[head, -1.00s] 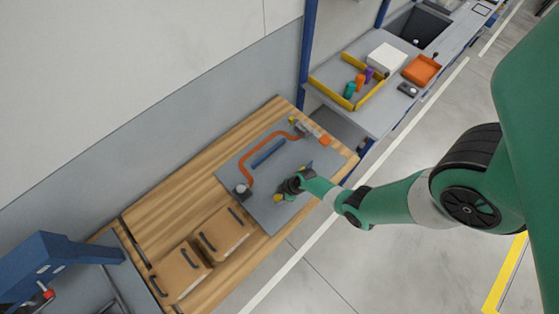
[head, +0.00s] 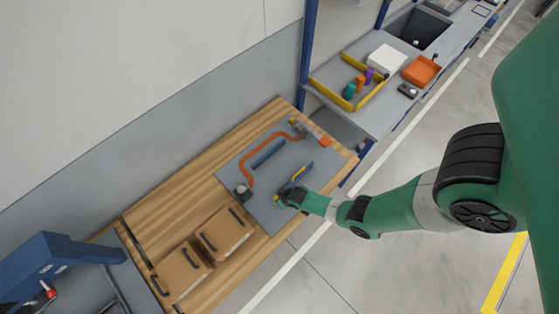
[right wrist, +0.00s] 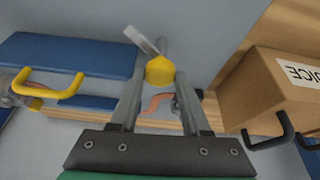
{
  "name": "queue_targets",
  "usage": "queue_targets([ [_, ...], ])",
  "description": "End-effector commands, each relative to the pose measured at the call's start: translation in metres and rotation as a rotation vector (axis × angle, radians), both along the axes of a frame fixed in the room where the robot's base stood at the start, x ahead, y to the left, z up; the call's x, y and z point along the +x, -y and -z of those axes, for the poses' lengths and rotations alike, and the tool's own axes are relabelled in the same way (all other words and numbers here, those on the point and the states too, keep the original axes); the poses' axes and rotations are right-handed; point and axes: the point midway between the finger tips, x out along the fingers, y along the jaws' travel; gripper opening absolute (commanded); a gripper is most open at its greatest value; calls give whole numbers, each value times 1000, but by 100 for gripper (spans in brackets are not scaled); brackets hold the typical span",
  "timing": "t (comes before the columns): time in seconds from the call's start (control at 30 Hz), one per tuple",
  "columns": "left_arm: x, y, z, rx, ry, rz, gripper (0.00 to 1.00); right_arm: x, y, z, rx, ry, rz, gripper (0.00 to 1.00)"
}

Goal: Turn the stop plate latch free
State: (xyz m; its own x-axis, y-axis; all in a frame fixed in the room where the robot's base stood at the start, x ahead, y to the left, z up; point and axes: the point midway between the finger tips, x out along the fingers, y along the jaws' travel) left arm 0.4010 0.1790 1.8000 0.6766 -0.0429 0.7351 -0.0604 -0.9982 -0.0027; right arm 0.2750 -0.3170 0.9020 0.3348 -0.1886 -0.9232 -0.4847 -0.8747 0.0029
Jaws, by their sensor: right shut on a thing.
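My right gripper (head: 279,197) is at the near edge of the grey panel on the wooden bench. In the right wrist view, my right gripper (right wrist: 159,82) is shut on a yellow knob (right wrist: 160,71), held between its fingertips. A short metal lever (right wrist: 141,40) sticks out beside the knob; these look like the latch. A blue plate (right wrist: 75,54) with a yellow handle (right wrist: 48,84) lies to the left of the fingers, apart from them. The plate (head: 293,182) also shows in the head view, just beyond the gripper. My left gripper is out of view.
The grey panel (head: 236,170) carries an orange curved channel (head: 249,170) and a blue bar (head: 268,153). Two cardboard boxes with dark handles (head: 222,235) stand left of the panel.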

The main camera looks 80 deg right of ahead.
Motion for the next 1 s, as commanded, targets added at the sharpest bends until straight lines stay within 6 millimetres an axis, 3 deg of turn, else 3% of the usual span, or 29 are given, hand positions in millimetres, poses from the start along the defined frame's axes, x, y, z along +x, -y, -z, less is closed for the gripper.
queue_targets([
  [0.5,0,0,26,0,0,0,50,3,-2,2,0,3,488,0],
  [1.0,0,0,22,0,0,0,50,4,-3,0,3,1,812,0],
])
